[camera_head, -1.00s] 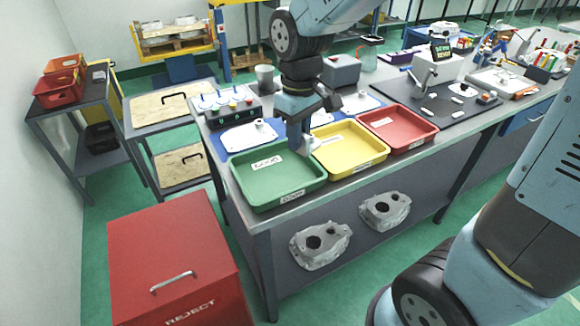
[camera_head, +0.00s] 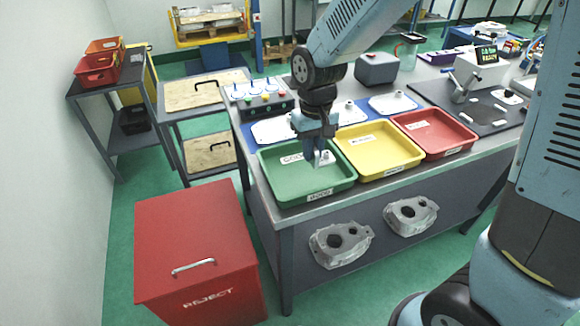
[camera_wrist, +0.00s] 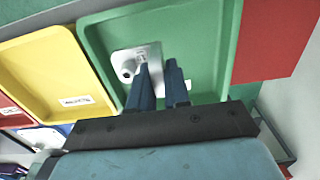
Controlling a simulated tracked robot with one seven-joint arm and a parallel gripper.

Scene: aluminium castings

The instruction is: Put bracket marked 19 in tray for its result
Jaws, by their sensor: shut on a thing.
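My gripper (camera_head: 318,160) is shut on a small pale metal bracket (camera_head: 326,157), over the rear right part of the green tray (camera_head: 283,200). In the wrist view the fingers of my gripper (camera_wrist: 163,80) hold the bracket (camera_wrist: 128,62) by one edge; its flat plate and round boss show against the tray floor (camera_wrist: 205,50). A mark on it is too small to read. The green tray has a label that seems to read GOOD. A yellow tray (camera_head: 395,172) and a red tray (camera_head: 453,150) stand to its right. I cannot tell the bracket's height above the tray floor.
Several pale brackets (camera_head: 272,132) lie on the blue mat behind the trays. A box with buttons (camera_head: 262,98) stands at the back left. A red REJECT bin (camera_head: 200,235) stands on the floor in front left.

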